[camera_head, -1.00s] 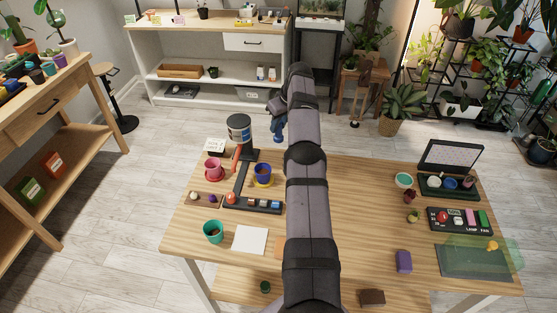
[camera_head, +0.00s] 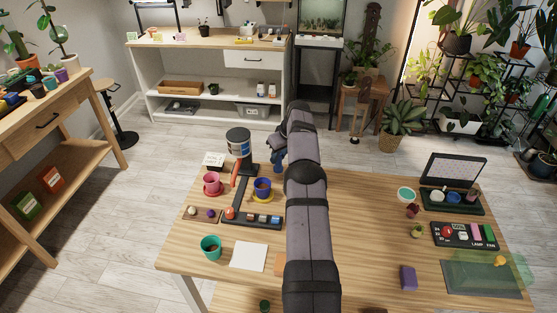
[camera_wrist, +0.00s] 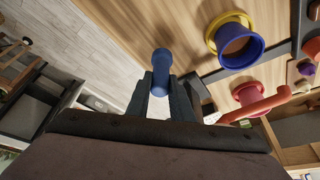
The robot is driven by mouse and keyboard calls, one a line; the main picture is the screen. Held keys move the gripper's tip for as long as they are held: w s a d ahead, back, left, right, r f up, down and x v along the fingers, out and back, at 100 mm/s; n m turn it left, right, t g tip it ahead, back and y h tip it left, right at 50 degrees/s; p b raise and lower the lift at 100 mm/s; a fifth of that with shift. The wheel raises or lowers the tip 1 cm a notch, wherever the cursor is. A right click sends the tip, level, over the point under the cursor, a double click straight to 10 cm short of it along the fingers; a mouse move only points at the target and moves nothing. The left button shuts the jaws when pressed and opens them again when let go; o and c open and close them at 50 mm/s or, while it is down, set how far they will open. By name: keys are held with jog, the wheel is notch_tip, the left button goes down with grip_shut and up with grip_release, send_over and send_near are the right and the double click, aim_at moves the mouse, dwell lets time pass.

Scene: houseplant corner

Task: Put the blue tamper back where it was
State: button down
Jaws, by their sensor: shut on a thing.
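My gripper (camera_wrist: 160,92) is shut on the blue tamper (camera_wrist: 161,66), which stands out between its two dark fingers in the wrist view. In the head view the tamper (camera_head: 277,158) shows as a small blue shape just left of my arm, near the table's far edge. It appears to be held above the tabletop; its lower end is not clear. The blue pot (camera_head: 262,185) on a yellow saucer is close by on the near side. It also shows in the wrist view (camera_wrist: 240,52), right of the tamper and apart from it.
A pink pot (camera_head: 212,181), a dark canister (camera_head: 238,140) and a red handle (camera_head: 236,174) stand left of my gripper. A black T-shaped holder (camera_head: 252,217) carries small pieces. A green pot (camera_head: 211,250) and white sheet (camera_head: 248,257) lie nearer.

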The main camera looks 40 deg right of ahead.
jog(key=shift+f, duration=1)
jog(key=shift+f, duration=0.1)
jog(key=shift+f, duration=0.15)
jog(key=c, duration=1.6)
grip_release()
jog(key=shift+o, duration=0.2)
jog(key=shift+r, duration=0.35)
jog(key=shift+s+r, duration=0.25)
jog(key=shift+r, duration=0.3)
jog(key=b+v, duration=0.2)
jog(key=v, duration=0.8)
jog(key=shift+s+r, duration=0.2)
jog(key=shift+r, duration=0.05)
